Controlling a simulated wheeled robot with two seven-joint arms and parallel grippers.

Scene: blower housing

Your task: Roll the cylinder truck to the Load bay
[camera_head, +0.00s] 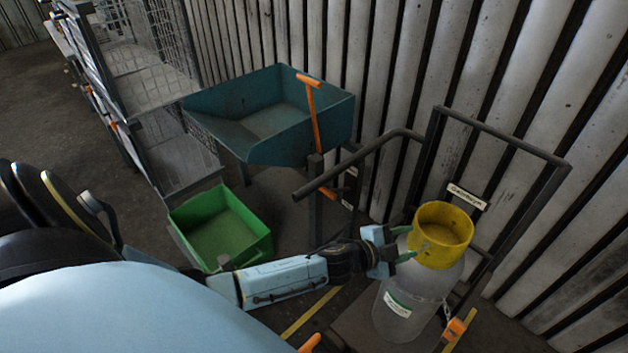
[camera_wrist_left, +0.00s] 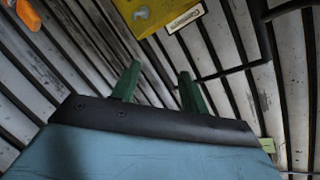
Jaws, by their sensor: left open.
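The cylinder truck (camera_head: 560,170) is a dark tube frame standing against the ribbed wall at the right, with a handle bar (camera_head: 345,165) reaching left. It carries a grey gas cylinder (camera_head: 425,282) with a yellow collar (camera_head: 433,258), upright and with a chain near its lower right. The collar also shows at the top of the left wrist view (camera_wrist_left: 147,12). My left gripper (camera_head: 408,243) is open, its green fingers just left of the collar; whether they touch it is unclear. In the wrist view its fingers (camera_wrist_left: 160,75) are apart with nothing between. My right gripper is out of view. No Load bay marking is readable.
A teal hopper (camera_head: 220,135) with an orange-handled lever stands behind the arm. A green bin (camera_head: 213,226) sits below it. Wire-mesh shelving (camera_head: 175,50) stands at the back left. Yellow floor lines (camera_head: 308,313) run near the truck. Open floor lies at far left.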

